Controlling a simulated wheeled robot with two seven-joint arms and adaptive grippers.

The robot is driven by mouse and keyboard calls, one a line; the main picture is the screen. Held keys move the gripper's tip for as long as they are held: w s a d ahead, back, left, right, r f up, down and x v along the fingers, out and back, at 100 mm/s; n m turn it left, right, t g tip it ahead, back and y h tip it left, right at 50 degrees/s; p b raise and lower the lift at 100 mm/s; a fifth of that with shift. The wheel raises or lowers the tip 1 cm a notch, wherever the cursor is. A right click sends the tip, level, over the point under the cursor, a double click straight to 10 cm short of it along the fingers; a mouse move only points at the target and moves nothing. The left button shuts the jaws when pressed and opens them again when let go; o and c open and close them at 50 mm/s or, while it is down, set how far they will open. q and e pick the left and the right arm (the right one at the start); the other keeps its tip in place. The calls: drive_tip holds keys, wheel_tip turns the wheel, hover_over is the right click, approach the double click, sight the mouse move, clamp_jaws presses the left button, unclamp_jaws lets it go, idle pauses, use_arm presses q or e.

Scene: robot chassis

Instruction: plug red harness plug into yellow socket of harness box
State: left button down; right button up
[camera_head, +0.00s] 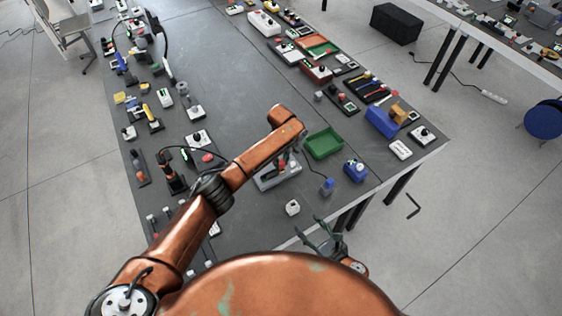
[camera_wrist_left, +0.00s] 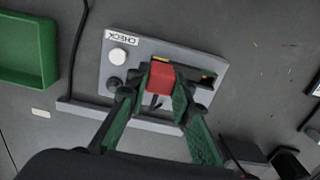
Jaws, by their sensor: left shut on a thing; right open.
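The red harness plug (camera_wrist_left: 161,78) is between the fingertips of my left gripper (camera_wrist_left: 160,90), which is shut on it. The plug is over the grey harness box (camera_wrist_left: 115,93), which has a white button and a CHECK label. A yellow strip (camera_wrist_left: 161,59) shows just behind the plug, and another yellow bit shows to its right. The plug hides what lies under it, so I cannot tell whether it touches the socket. In the head view the box (camera_head: 268,185) is partly behind my left gripper (camera_head: 284,162). My right gripper (camera_head: 325,238) is open and empty by the table's near edge.
A green tray (camera_head: 324,144) stands right of the box, also seen in the left wrist view (camera_wrist_left: 27,48). A blue device (camera_head: 354,170) and a blue-grey block (camera_head: 327,187) with a cable are close by. A small white block (camera_head: 292,208) lies near the front edge.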

sight(281, 161)
use_arm(q)
drive_tip(key=shift+p, duration=0.3)
drive_tip(key=shift+f+b, duration=0.8)
drive_tip(key=shift+f, duration=0.6)
drive_tip(key=c, duration=1.6)
unclamp_jaws()
drive_tip(key=shift+r, duration=0.1)
wheel_tip(281, 161, up, 12)
drive_tip(key=shift+f, duration=0.1)
